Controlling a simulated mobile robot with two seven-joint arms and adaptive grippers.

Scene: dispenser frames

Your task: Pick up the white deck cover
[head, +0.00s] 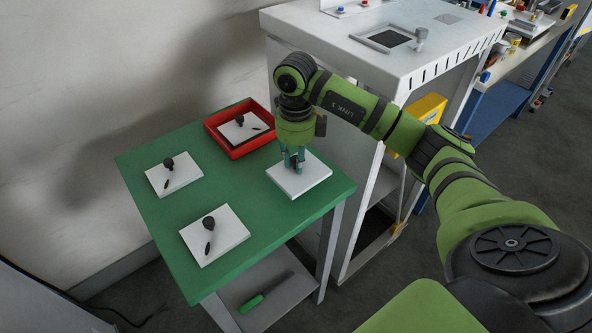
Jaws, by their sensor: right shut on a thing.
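A white deck cover (310,182), a flat square plate, is at the right side of the green table, directly below my right gripper (296,164). The gripper points down and is shut on the cover's upper part; its fingers hide what they grip. I cannot tell whether the plate touches the table or is just above it. Two similar white plates with black knobs lie on the table, one at the left (184,180) and one at the front (231,237). Another white plate (232,133) lies in a red tray. My left gripper is not in view.
The red tray (234,153) stands at the back of the green table (150,208). A grey-white cabinet (340,52) with a dark framed opening (386,39) in its top stands close to the right. A green-handled tool (251,303) lies on the lower shelf.

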